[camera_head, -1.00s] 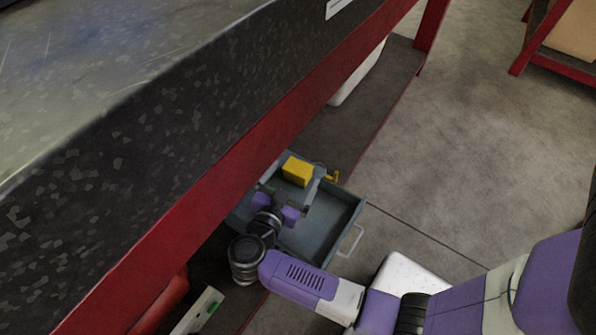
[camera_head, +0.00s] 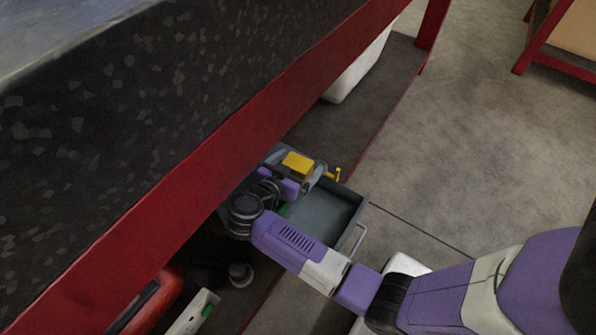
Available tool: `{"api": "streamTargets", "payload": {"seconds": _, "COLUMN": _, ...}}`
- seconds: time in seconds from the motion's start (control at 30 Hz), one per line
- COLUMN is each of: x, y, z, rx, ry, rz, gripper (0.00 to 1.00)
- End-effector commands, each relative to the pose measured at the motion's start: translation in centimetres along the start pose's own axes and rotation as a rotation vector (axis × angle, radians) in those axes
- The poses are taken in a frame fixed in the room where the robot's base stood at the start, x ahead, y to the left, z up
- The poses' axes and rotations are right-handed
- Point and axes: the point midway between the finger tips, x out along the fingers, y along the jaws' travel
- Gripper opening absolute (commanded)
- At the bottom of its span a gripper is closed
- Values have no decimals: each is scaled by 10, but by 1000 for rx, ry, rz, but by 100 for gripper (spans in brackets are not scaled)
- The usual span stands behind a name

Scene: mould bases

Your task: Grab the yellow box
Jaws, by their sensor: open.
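The yellow box (camera_head: 298,165) shows beyond my gripper (camera_head: 308,180), at the far end of the grey-blue drawer or tray (camera_head: 335,209) under the bench. My gripper is open, with its fingers close to the near side of the box. My wrist and gripper hide part of the tray and the lower part of the box. I cannot tell whether the fingers touch the box or reach around it.
The red-edged bench (camera_head: 190,205) overhangs the tray on the left. A white container (camera_head: 352,78) stands farther back on the dark lower shelf (camera_head: 335,133). A small yellow part (camera_head: 336,174) sticks up beside the tray. The concrete floor (camera_head: 470,140) on the right is clear.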

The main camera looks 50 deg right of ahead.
Motion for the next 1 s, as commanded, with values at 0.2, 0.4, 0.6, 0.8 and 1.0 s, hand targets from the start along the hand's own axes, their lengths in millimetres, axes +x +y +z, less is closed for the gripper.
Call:
{"api": "streamTargets", "payload": {"seconds": 0.2, "x": 4, "y": 0, "z": -1, "rx": 0, "ry": 0, "rz": -2, "gripper": 96}}
{"api": "streamTargets", "payload": {"seconds": 0.4, "x": 3, "y": 0, "z": -1, "rx": 0, "ry": 0, "rz": -1, "gripper": 73}}
{"api": "streamTargets", "payload": {"seconds": 0.6, "x": 3, "y": 0, "z": -1, "rx": 0, "ry": 0, "rz": -1, "gripper": 34}}
{"api": "streamTargets", "payload": {"seconds": 0.8, "x": 3, "y": 0, "z": -1, "rx": 1, "ry": 1, "rz": -1, "gripper": 20}}
{"api": "streamTargets", "payload": {"seconds": 1.0, "x": 0, "y": 0, "z": -9, "rx": 1, "ry": 1, "rz": -2, "gripper": 20}}
